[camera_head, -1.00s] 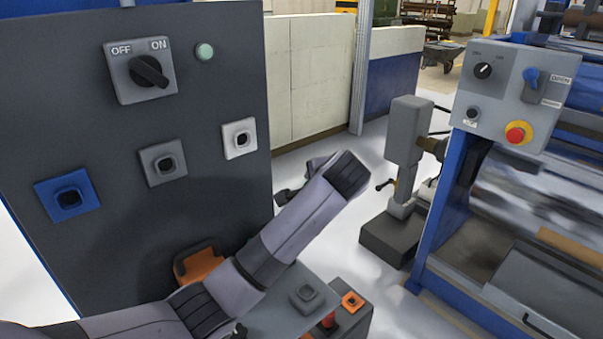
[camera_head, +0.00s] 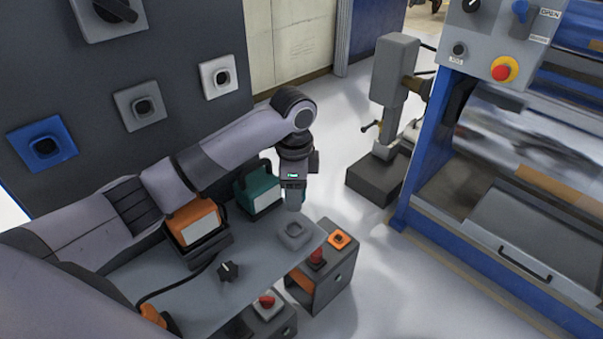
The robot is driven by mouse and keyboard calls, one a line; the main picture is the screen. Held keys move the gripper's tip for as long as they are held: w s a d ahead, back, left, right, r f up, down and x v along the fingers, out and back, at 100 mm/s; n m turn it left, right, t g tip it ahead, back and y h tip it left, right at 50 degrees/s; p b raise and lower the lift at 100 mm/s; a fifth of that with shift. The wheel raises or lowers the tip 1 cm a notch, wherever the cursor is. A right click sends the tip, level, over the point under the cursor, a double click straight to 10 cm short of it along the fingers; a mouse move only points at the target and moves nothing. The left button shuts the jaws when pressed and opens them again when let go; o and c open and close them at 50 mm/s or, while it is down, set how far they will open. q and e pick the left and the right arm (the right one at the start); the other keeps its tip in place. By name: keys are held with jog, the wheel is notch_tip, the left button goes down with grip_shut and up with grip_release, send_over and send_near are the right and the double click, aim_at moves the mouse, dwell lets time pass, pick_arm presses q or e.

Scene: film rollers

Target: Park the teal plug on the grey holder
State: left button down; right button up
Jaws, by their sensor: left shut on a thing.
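My left gripper (camera_head: 293,200) points down over the grey table, at the end of the arm from the left. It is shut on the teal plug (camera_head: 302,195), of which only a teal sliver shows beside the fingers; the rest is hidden. The grey holder (camera_head: 295,235), a squarish block with a recess, sits on the table just below the gripper, near the right end. The plug appears above and behind the holder, apart from it. A teal case (camera_head: 257,193) with a pale front stands just left of the gripper. My right gripper is not in view.
An orange case (camera_head: 195,222) stands left of the teal one. A black knob (camera_head: 228,271) and a dark cable are on the table. The dark panel carries blue, grey and white sockets.

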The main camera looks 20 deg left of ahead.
aim_at(294, 231)
pick_arm(q)
jog(key=shift+s+f, duration=0.15)
jog(key=shift+s, duration=0.25)
jog(key=shift+f, duration=3.7)
jog(key=shift+p, duration=0.55)
jog(key=shift+p, duration=0.45)
jog(key=shift+f, duration=0.45)
